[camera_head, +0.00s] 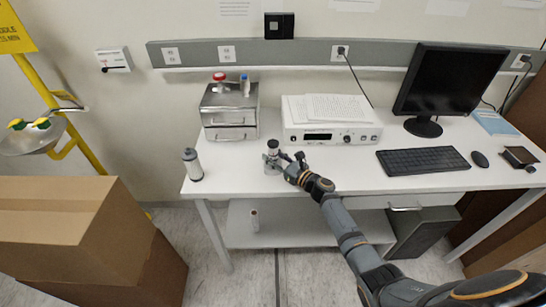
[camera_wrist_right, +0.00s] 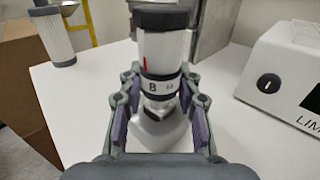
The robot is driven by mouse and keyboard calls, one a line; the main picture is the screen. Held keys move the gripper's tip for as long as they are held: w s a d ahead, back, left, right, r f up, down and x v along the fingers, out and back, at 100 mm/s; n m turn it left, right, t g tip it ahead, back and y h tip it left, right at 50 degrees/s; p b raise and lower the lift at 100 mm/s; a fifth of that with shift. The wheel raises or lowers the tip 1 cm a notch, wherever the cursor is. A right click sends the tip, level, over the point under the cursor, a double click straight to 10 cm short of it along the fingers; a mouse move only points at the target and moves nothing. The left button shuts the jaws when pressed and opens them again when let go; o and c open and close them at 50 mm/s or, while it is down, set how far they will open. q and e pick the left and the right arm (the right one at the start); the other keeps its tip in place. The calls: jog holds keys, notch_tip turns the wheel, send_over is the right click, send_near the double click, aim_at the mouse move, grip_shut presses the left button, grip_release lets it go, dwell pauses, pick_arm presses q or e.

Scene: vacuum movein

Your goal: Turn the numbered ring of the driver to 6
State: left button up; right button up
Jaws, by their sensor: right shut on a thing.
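The driver (camera_head: 271,156) stands upright near the table's front edge, left of centre. In the right wrist view the driver (camera_wrist_right: 162,50) has a white barrel with a red line, a black cap on top and a wider white base below. Its numbered ring (camera_wrist_right: 160,88) shows an 8 just right of below the red line; the smaller mark right of it is too blurred to read. My right gripper (camera_head: 285,161) reaches in from the right. In the wrist view its fingers (camera_wrist_right: 160,80) are shut on the driver at the ring's height, one on each side.
A cylindrical filter (camera_head: 192,165) stands at the table's left corner. A metal drawer box (camera_head: 229,110) is behind the driver. A white instrument (camera_head: 330,133) with papers on top is behind right. The keyboard (camera_head: 423,160) lies further right. Cardboard boxes (camera_head: 75,225) stand left of the table.

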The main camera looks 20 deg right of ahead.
jog(key=shift+f+n+g+y+b, duration=0.15)
jog(key=shift+n+g+y+b, duration=0.25)
jog(key=shift+n+y+b, duration=0.3)
jog(key=shift+y, duration=0.4)
dwell(0.4)
jog(key=o, duration=1.2)
jog(key=v, duration=1.2)
jog(key=shift+r, duration=0.35)
